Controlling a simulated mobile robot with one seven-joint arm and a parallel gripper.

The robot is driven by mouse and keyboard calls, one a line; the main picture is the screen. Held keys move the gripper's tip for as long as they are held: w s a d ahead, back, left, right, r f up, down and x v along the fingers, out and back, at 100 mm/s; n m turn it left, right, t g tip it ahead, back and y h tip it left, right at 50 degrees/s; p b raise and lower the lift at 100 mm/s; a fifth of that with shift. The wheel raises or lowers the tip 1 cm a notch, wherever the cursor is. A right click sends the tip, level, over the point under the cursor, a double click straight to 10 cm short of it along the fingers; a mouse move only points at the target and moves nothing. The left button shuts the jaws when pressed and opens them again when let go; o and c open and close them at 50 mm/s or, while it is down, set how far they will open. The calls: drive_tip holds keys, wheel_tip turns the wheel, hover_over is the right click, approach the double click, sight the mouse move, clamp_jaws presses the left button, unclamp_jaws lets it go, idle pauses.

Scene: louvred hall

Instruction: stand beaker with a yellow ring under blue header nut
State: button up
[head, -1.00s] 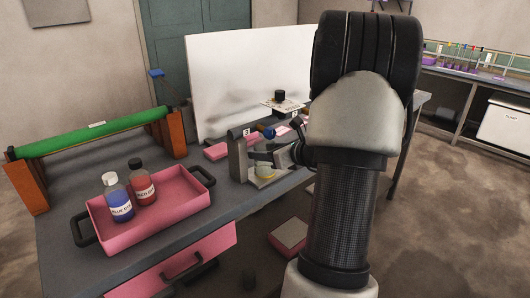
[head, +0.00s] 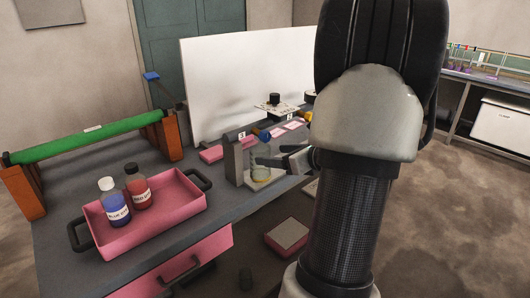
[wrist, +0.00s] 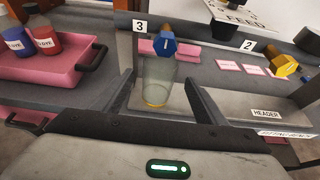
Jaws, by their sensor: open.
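The clear beaker with a yellow ring near its base (wrist: 156,92) stands upright under the blue header nut (wrist: 166,46) in the wrist view. Its rim is just below or partly behind the nut, with the exact gap hard to judge. In the head view the beaker (head: 261,166) stands on a pale ledge, below the blue nut (head: 264,134). My gripper (wrist: 163,82) is open, with one finger on each side of the beaker and a visible gap on both sides. In the head view my gripper (head: 270,163) is just right of the beaker.
A yellow nut (wrist: 285,66) is on the header to the right, near the "2" plate. A pink tray (head: 146,222) with blue and red bottles is at the left. A grey upright (head: 233,160) stands close left of the beaker. A white panel (head: 245,85) rises behind.

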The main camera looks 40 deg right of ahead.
drive_tip(key=shift+v, duration=2.4)
